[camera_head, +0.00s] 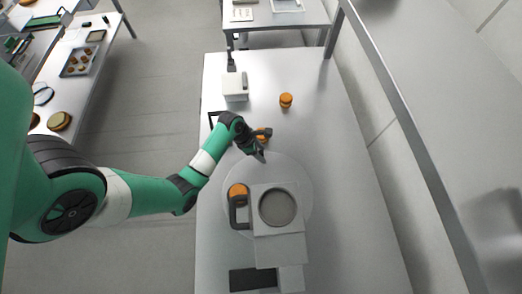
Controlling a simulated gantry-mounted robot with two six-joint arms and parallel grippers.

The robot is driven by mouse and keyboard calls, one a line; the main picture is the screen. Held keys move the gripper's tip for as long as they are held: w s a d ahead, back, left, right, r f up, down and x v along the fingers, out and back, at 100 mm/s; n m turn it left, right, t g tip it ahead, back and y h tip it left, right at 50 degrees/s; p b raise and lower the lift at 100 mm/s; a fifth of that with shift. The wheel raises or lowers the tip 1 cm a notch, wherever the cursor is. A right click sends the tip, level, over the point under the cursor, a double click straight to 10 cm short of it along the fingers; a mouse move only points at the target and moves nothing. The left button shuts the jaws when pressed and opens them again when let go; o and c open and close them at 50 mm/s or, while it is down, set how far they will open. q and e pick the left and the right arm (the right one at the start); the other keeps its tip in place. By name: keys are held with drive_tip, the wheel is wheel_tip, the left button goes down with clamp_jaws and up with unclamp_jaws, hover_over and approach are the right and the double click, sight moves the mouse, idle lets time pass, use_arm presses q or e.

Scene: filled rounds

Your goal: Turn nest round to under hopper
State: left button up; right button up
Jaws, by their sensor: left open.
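A pale round turntable (299,172) lies on the table. A grey block with a dark round opening, which looks like the hopper (277,207), stands over its lower right part and hides what is beneath. An orange round (237,190) sits at the left of the disc, beside the hopper. Another orange piece (264,133) is at the disc's far edge, partly hidden by my left gripper (258,154). That gripper is open, over the far part of the disc; I cannot tell whether it touches anything. My right gripper is out of view.
A dark handle-like part (238,212) stands left of the hopper. A white box (235,90) and an orange stack (286,100) stand farther back. A dark rectangle (252,279) is at the near end. The table's right side (350,190) is clear.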

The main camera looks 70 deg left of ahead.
use_arm(q)
clamp_jaws()
drive_tip(key=shift+r, duration=0.1)
idle(1.3)
